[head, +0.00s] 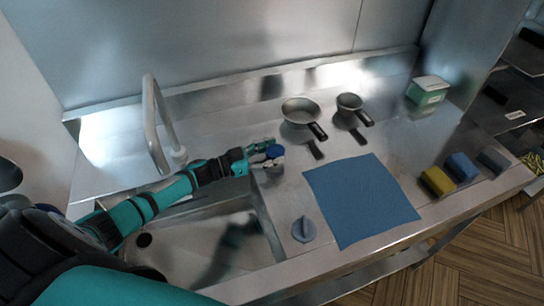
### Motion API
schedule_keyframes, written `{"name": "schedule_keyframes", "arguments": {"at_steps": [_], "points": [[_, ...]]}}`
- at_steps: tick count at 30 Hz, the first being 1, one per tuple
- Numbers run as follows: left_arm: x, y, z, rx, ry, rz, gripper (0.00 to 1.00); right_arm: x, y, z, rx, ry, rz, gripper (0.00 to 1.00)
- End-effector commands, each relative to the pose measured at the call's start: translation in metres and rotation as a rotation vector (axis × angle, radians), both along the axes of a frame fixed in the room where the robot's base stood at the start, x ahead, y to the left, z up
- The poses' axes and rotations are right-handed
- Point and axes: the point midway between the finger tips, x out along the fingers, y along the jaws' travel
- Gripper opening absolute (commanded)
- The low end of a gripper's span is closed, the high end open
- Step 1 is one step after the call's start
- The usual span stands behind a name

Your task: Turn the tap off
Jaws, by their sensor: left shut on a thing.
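The tap (152,118) is a tall pale metal spout that bends over the sink (190,250) on the left. A small blue knob-like thing (275,152) is on the counter by the sink's back right corner. My left gripper (266,156) is at this blue thing and is shut on it; its fingers hide part of it. A grey-blue knob with a raised grip (303,230) stands on the counter right of the sink, apart from the gripper. I cannot tell whether water is running. My right gripper is not in view.
A blue cloth (362,200) lies flat right of the sink. Two small pans (301,110) (350,103) stand behind it. Yellow (437,181), blue (461,167) and grey (493,161) sponge-like blocks lie at right. A green-white box (427,93) stands at the back right.

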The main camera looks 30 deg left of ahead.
Motion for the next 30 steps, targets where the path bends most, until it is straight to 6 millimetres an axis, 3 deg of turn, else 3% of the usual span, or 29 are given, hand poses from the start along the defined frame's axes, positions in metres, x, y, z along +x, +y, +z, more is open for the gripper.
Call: {"name": "schedule_keyframes", "arguments": {"at_steps": [17, 18, 23, 30], "points": [[0.0003, 0.0, 0.0003, 0.0, 0.0, -0.039, 0.19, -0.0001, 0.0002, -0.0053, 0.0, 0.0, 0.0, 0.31], [0.0003, 0.0, 0.0003, 0.0, 0.0, -0.039, 0.54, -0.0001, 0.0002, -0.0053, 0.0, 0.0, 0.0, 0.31], [0.0004, 0.0, 0.0003, 0.0, 0.0, -0.039, 0.75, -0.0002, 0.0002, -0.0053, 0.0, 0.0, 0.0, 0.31], [0.0003, -0.0001, 0.0002, 0.0, 0.0, -0.038, 0.76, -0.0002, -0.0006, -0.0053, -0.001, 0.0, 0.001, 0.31]]}}
